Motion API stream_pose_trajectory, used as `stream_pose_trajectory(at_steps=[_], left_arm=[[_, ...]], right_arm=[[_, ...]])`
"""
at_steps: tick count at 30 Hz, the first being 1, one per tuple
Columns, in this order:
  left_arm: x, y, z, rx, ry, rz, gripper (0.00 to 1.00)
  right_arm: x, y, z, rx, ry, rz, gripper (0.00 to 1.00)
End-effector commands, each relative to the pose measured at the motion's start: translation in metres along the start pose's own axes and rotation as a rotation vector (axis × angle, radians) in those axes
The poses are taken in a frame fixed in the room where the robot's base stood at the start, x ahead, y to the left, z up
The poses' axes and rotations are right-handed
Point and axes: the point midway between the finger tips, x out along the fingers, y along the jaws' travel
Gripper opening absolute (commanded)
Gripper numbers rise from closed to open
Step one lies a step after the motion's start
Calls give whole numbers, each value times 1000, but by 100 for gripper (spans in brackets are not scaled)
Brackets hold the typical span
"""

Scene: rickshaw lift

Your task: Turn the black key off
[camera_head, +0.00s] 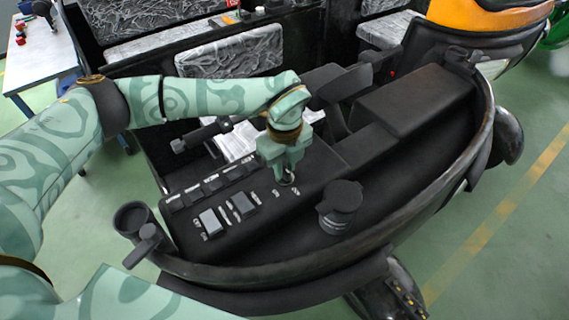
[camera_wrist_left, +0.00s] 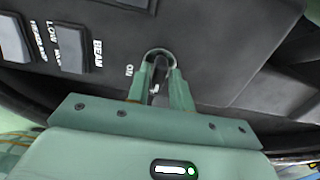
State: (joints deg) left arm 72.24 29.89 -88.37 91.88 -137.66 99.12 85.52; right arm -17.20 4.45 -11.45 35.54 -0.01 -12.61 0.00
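The dark key (camera_wrist_left: 160,72) stands in a round key switch on the black dashboard panel (camera_head: 255,225). In the left wrist view it shows between the fingertips of my left gripper (camera_wrist_left: 161,78), beside a white "ON" label. In the head view my left gripper (camera_head: 287,178) points down at the switch, and its fingers hide most of the key. The fingers are close on either side of the key. I cannot tell whether they press on it. My right gripper is not in view.
Rocker switches (camera_head: 212,222) line the panel left of the key. A black capped cylinder (camera_head: 340,205) stands to the right. A curved black rim (camera_head: 300,265) bounds the dashboard in front. A dark handlebar grip (camera_head: 205,133) lies behind the panel.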

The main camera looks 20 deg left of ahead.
Motion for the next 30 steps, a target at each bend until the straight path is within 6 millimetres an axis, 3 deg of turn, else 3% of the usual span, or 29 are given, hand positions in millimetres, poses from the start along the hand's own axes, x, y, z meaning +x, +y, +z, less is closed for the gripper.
stream_pose_trajectory(at_steps=[10, 14, 24, 30], left_arm=[[-1, 0, 0, 2, 0, 1, 36], [-13, 0, 0, 2, -1, 0, 36], [-100, -1, 1, 1, -3, -3, 36], [-143, 0, 0, 1, -2, -2, 36]], right_arm=[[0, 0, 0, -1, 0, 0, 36], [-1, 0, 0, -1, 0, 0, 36], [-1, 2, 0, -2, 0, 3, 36], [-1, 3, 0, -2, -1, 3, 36]])
